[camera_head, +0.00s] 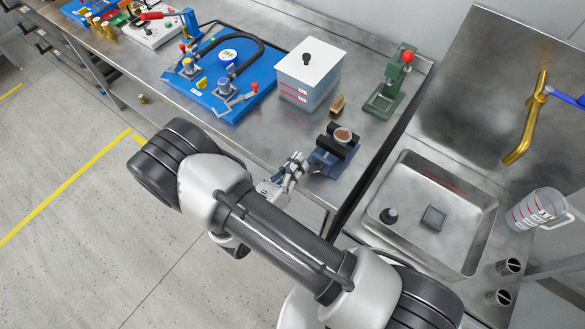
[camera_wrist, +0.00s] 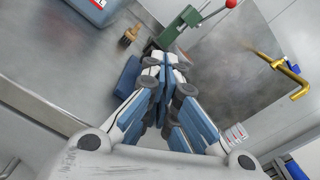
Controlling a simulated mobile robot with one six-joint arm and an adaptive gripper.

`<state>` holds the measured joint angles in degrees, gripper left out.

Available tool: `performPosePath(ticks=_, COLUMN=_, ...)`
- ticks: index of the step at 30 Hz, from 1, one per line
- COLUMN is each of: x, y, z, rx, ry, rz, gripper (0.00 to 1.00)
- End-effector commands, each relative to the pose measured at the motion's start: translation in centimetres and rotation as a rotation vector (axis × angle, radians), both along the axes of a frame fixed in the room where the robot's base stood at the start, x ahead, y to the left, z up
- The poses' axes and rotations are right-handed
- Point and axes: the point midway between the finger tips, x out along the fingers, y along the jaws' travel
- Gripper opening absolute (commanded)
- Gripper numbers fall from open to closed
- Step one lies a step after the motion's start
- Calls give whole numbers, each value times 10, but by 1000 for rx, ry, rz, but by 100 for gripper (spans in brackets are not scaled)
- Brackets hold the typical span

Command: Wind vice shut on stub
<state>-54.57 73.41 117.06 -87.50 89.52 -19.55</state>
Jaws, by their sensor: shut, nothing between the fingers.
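The vice (camera_head: 324,163) is a small blue block with dark jaws near the front edge of the steel bench in the head view. The stub (camera_head: 343,135), round with a brownish top, stands between the jaws; I cannot tell whether both jaws touch it. My gripper (camera_head: 300,161) is just left of the vice, its fingers shut and empty. Whether it touches the vice or its handle cannot be told. In the wrist view the closed fingers of my gripper (camera_wrist: 166,65) hide most of the vice; part of its blue body (camera_wrist: 127,77) shows to their left. The stub is hidden there.
A white-lidded box (camera_head: 309,68), a small brush (camera_head: 337,104) and a green press with a red knob (camera_head: 390,88) stand behind the vice. A blue board with a hose (camera_head: 225,88) lies left. A sink (camera_head: 470,215) with a brass tap (camera_head: 527,130) is right.

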Motion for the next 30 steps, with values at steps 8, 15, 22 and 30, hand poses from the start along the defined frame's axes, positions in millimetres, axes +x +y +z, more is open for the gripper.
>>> performPosePath(ticks=8, x=1, y=0, z=0, rx=0, ry=0, rz=0, gripper=0)
performPosePath(ticks=15, x=0, y=-1, z=-1, rx=0, ry=0, rz=0, gripper=0)
performPosePath(ticks=22, x=-1, y=-3, z=-2, rx=-1, ry=1, rz=0, gripper=0)
performPosePath(ticks=30, x=-3, y=-5, z=-4, rx=-1, ry=1, rz=0, gripper=0)
